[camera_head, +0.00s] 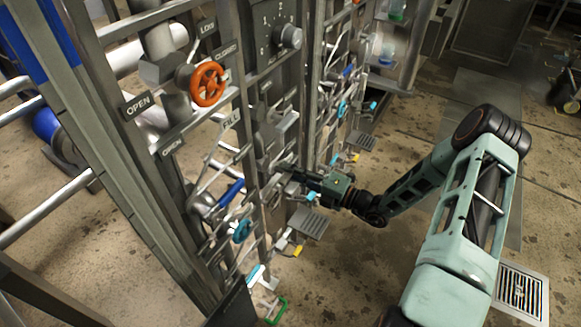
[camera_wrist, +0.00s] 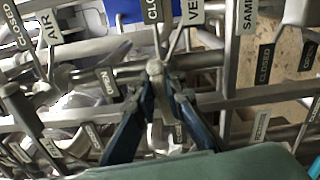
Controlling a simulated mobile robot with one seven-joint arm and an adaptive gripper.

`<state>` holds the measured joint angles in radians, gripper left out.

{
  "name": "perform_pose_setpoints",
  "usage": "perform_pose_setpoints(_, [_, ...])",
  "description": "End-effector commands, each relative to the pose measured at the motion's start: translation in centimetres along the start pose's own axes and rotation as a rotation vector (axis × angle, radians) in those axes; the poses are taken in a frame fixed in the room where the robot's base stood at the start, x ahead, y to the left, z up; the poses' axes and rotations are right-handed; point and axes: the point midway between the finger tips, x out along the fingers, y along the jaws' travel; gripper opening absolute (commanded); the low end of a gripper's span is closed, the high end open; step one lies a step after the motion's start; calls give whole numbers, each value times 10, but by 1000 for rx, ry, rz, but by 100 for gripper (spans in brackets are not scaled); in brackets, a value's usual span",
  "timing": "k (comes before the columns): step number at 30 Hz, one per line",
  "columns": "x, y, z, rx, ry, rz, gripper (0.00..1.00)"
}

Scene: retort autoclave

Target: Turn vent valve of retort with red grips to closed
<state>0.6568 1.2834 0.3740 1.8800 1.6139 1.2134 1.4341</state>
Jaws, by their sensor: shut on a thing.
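My gripper (camera_head: 287,173) reaches left into the valve rack from the right in the head view. In the wrist view my gripper (camera_wrist: 160,90) has its two blue-grey fingers shut on a grey metal valve handle (camera_wrist: 155,70). A tag starting "VE" (camera_wrist: 193,10) hangs just above right of it, its rest cut off. The handle points up in the wrist view, towards the CLOSED tag. The fingers hide its lower part. I cannot make out red grips on this handle.
An orange-red handwheel (camera_head: 207,84) sits on the rack at upper left. A blue lever (camera_head: 231,192) and teal handle (camera_head: 242,231) are near my gripper. Pipes and tags AIR (camera_wrist: 50,27) and SAMPLE (camera_wrist: 249,15) crowd around. Floor at right is open, with a drain grate (camera_head: 523,293).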

Motion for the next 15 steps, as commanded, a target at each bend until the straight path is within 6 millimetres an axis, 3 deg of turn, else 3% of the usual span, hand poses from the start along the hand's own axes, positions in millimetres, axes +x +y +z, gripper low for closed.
perform_pose_setpoints(15, [-1, -3, -1, 137, 1, -2, 0])
